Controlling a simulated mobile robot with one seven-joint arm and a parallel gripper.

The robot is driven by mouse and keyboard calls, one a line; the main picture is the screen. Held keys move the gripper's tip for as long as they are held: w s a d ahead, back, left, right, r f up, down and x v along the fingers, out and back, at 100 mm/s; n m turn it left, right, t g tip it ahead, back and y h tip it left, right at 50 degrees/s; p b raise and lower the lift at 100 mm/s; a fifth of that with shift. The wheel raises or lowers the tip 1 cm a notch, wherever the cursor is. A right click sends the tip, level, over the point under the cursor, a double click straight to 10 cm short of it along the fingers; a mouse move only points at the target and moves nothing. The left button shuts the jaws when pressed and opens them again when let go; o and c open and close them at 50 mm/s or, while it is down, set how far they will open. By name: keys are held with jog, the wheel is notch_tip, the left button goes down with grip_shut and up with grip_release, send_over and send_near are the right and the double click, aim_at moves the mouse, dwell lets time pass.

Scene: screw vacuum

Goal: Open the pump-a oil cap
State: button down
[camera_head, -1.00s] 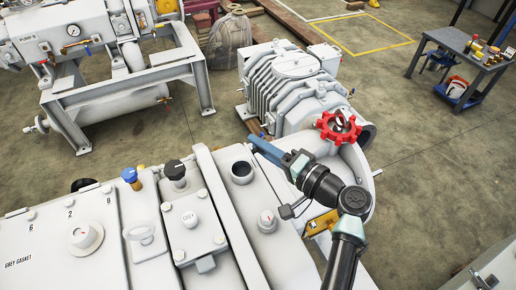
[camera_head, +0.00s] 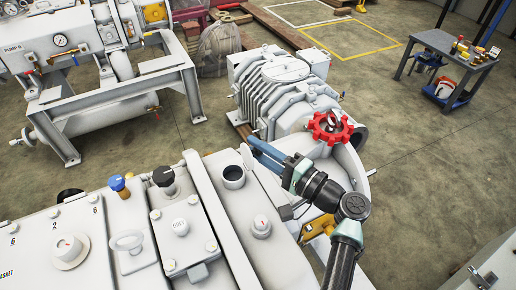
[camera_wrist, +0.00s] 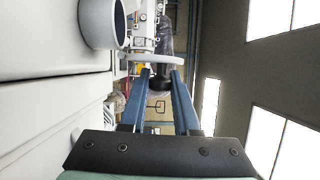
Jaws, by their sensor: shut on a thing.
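My gripper (camera_wrist: 160,88) shows in the wrist view with its two blue fingers shut on a small cap (camera_wrist: 157,57). The cap has a pale flat disc, seen nearly edge-on, and a dark part between the fingertips. In the head view the gripper (camera_head: 255,148) is above and to the right of an open round port (camera_head: 233,176) on the white pump housing. The port has a pale collar and a dark hole. The collar also shows at the upper left of the wrist view (camera_wrist: 101,22), apart from the fingers. The cap is hardly visible in the head view.
A red handwheel (camera_head: 331,128) stands just right of the gripper. A black knob (camera_head: 164,178) and a blue-topped fitting (camera_head: 119,185) stand left of the port. Another white pump (camera_head: 75,45) is at the back left. A small table (camera_head: 455,55) is at the back right.

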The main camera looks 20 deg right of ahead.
jog(key=c, duration=0.7)
grip_release()
jog(key=shift+o, duration=0.2)
jog(key=v, duration=1.3)
